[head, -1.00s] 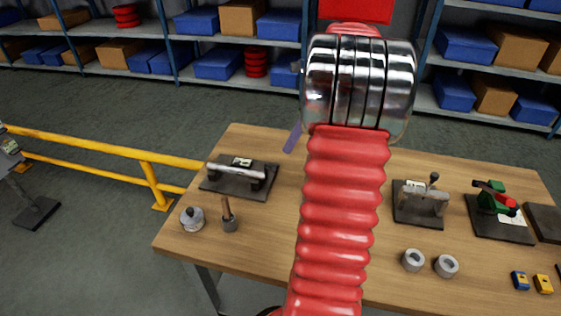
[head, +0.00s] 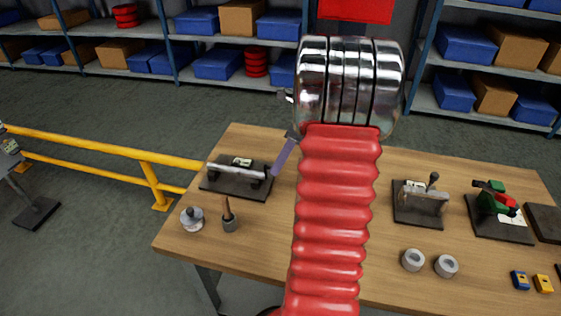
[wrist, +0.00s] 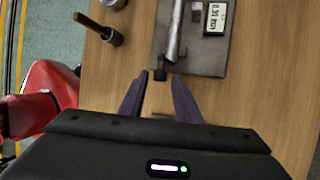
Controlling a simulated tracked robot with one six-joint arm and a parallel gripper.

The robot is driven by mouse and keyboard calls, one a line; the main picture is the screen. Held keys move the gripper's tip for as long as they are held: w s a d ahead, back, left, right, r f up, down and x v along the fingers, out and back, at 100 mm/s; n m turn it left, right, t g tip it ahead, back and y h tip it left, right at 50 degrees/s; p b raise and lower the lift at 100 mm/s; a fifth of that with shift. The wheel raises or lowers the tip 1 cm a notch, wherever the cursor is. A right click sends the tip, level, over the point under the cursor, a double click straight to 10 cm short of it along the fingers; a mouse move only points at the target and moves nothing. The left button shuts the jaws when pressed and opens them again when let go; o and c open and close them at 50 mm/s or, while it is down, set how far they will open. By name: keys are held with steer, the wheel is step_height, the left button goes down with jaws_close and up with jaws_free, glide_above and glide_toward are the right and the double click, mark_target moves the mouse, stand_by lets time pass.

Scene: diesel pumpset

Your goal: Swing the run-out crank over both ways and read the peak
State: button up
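The run-out fixture is a dark plate (head: 238,187) with a pale shaft (head: 236,170) held above it, at the table's left in the head view. In the wrist view the plate (wrist: 205,62) carries the shaft (wrist: 176,30) and a small printed label (wrist: 214,19), too small to read surely. A dark piece (wrist: 160,75), perhaps the crank, is at the shaft's near end. My gripper (wrist: 159,82) is open, its purple fingers either side of and just short of that piece; contact cannot be told. In the head view one purple finger (head: 285,156) shows right of the fixture.
Other fixtures (head: 420,203) and grey rings (head: 413,260) lie right of my arm. A yellow rail (head: 100,145) runs left of the table.

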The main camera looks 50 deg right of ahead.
jaws_close()
steer(key=shift+a, duration=0.1)
steer(key=shift+s+a+n+t+h, duration=0.4)
steer(key=shift+a+t+h, duration=0.3)
steer(key=shift+h, duration=0.5)
steer(key=shift+o, duration=0.9)
jaws_free()
steer(key=v, duration=1.3)
steer(key=shift+r, duration=0.3)
